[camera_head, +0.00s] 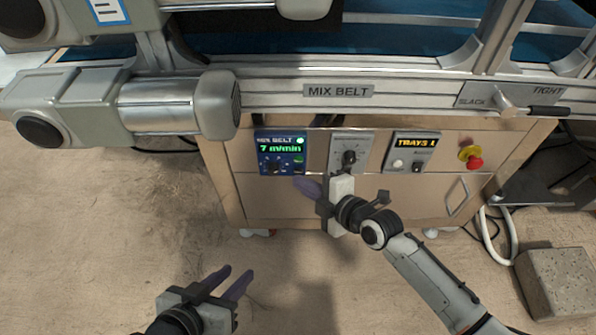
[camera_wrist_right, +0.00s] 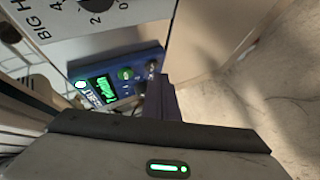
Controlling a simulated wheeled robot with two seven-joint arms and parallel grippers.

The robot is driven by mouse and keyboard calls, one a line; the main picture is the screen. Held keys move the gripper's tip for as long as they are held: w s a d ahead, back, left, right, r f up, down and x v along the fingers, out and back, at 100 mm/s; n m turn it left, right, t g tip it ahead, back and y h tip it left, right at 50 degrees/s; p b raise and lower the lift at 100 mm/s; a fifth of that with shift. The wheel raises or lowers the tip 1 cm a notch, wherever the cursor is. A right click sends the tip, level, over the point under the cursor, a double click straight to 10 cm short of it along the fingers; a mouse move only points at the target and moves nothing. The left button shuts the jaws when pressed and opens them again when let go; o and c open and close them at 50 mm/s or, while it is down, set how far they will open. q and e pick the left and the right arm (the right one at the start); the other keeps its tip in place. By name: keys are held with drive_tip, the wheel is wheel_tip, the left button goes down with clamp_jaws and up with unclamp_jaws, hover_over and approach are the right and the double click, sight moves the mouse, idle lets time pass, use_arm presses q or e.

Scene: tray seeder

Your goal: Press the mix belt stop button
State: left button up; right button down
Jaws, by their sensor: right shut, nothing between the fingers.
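The blue mix belt panel (camera_head: 263,141) is on the front of the wooden cabinet, with a green display reading 7 m/min (camera_head: 281,148). It has a lit round lamp (camera_head: 299,140), a dark knob (camera_head: 273,165) and a green button (camera_head: 299,158). The panel (camera_wrist_right: 108,72) and green button (camera_wrist_right: 125,74) also show in the right wrist view; I cannot make out a stop label. My right gripper (camera_head: 307,188) is shut and empty, just below and right of the panel, its fingers (camera_wrist_right: 160,98) partly covering the panel's edge. My left gripper (camera_head: 238,278) is open and empty, low over the floor.
A grey dial panel (camera_head: 361,141) and a TRAYS panel (camera_head: 417,138) sit to the right. Further right is a red mushroom button (camera_head: 475,163) on yellow. The belt's metal rail (camera_head: 270,98) and a motor (camera_head: 160,105) overhang above. A stone block (camera_head: 556,282) lies at right.

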drive_tip(key=shift+w, duration=0.4)
idle(0.3)
drive_tip(key=shift+s, duration=0.45)
drive_tip(key=shift+s, duration=0.1)
drive_tip(key=s+p, duration=0.4)
drive_tip(key=s, duration=0.2)
idle(0.3)
idle(0.7)
